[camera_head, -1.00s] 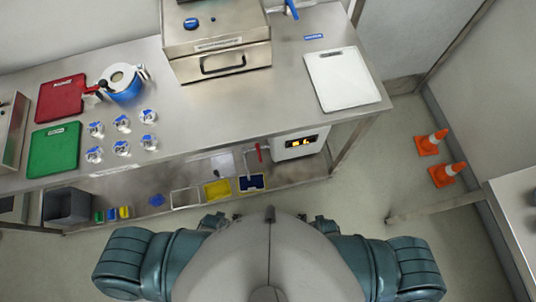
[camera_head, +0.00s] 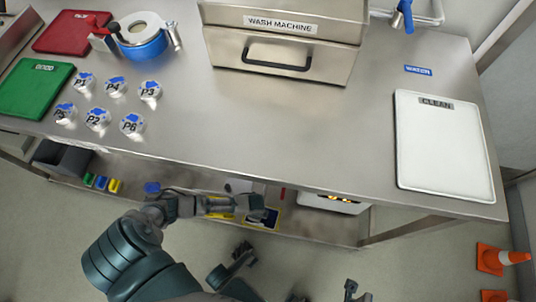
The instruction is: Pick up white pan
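My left arm reaches across the front of the lower shelf under the steel table. Its gripper (camera_head: 238,204) is at the yellow and blue pans, at the shelf's front edge. I cannot tell whether its fingers are open or shut. The white pan, seen earlier on the shelf left of the yellow pan, is not clearly visible and seems hidden behind my arm. Parts of the yellow pan (camera_head: 222,215) and the dark blue pan (camera_head: 268,220) show around the gripper.
The steel table (camera_head: 300,140) overhangs the shelf. On it are a wash machine (camera_head: 285,45), a white board marked CLEAN (camera_head: 445,150), a green board (camera_head: 35,88) and several labelled jars. A grey bin (camera_head: 62,157) is at shelf left. Orange cones (camera_head: 502,258) stand right.

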